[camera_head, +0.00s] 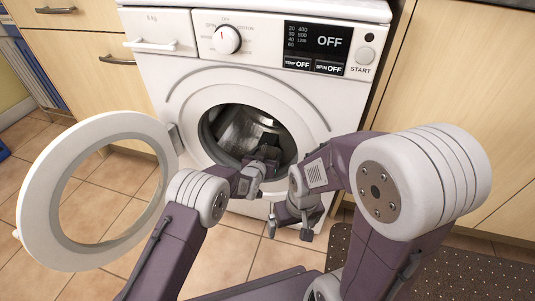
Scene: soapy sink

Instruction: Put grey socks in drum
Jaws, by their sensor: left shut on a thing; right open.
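The washing machine (180,65) stands straight ahead with its round door (42,190) swung wide open to the left. The metal drum (236,128) shows through the opening. My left gripper (267,148) reaches into the opening, at the right part of the drum mouth. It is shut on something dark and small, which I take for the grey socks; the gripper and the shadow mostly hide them. My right gripper (289,230) is open and empty, pointing down in front of the machine below the opening. No other socks are visible.
The machine's panel has a dial (226,40) and a display reading OFF (318,45). Wooden cabinets (470,110) flank the machine. A dark dotted mat (450,270) lies on the tiled floor at the right. The open door takes up room at the left.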

